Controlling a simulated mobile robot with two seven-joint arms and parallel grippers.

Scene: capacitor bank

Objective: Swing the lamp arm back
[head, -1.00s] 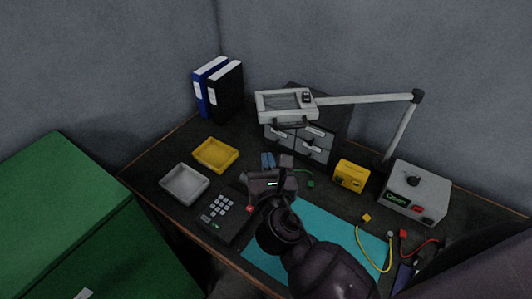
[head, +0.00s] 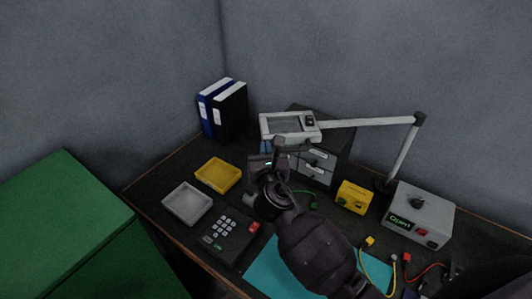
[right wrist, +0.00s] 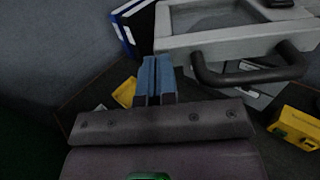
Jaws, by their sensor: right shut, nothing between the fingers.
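The lamp has a pale grey framed head (head: 268,127) on a jointed arm (head: 365,123), which runs right to an upright post at the back of the bench. In the right wrist view the lamp head (right wrist: 190,42) fills the top, with a dark bar handle (right wrist: 255,75) on its near side. My right gripper (head: 266,147) is just under the left part of the lamp head. Its blue fingers (right wrist: 155,75) are shut and empty, left of the handle and apart from it. My left gripper is not in view.
A yellow box (head: 354,197) and a grey power unit (head: 425,213) stand right. Yellow (head: 217,174) and grey (head: 187,203) trays and a keypad (head: 225,235) lie left. Binders (head: 222,108) stand at the back.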

